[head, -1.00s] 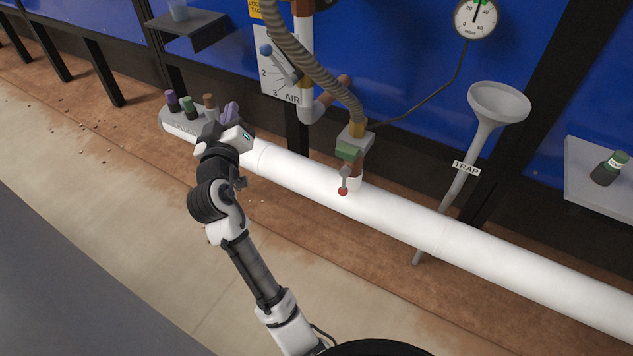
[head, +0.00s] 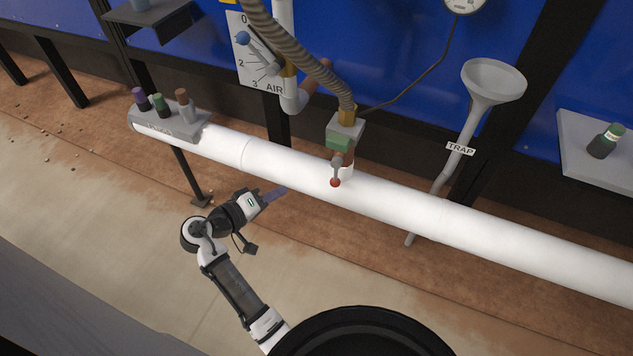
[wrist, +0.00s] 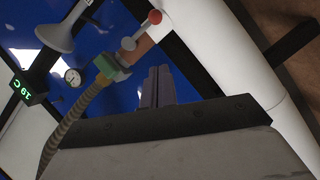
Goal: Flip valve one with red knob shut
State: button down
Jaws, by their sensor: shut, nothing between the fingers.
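The valve's red knob (head: 335,183) sits at the end of a short grey lever, below a green and grey block (head: 341,138) on a copper stub above the white pipe. The red knob (wrist: 155,17) also shows near the top of the wrist view, with its lever running down left to the green block. My gripper (head: 279,193) is in front of the pipe, to the left of the knob and apart from it. Its purple-grey fingers are shut and empty. In the wrist view the fingers (wrist: 157,86) stand together, pointing up, below the knob.
The white pipe (head: 420,209) runs across the view. A ribbed hose (head: 310,65) rises from the block. A blue-knobbed lever (head: 243,39) is on the AIR plate. A grey funnel (head: 493,80) marked TRAP stands right. A holder with capped bottles (head: 165,122) sits left.

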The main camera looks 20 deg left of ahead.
aim_at(333, 184)
jog(key=x, duration=0.4)
jog(key=s+d+p+x, duration=0.1)
jog(key=x, duration=0.3)
jog(key=d+f+x, duration=0.1)
jog(key=x, duration=0.4)
jog(key=shift+s+f+p, duration=0.1)
jog(key=shift+s+p, duration=0.1)
jog(key=shift+p, duration=0.1)
jog(key=shift+d+f+n, duration=0.2)
jog(key=shift+d+n, duration=0.15)
jog(key=shift+n, duration=0.15)
jog(key=shift+s+d+f+n+t+h, duration=0.1)
jog(key=shift+d+f+n+t+h, duration=0.1)
jog(key=shift+d+n+t+h, duration=0.65)
jog(key=d+r+n+t+y, duration=0.2)
jog(key=d+r+n+t, duration=0.2)
jog(key=n, duration=1.3)
jog(key=shift+d+t, duration=1.25)
jog(key=shift+d, duration=0.2)
jog(key=shift+s+y, duration=0.1)
jog(key=shift+y, duration=0.15)
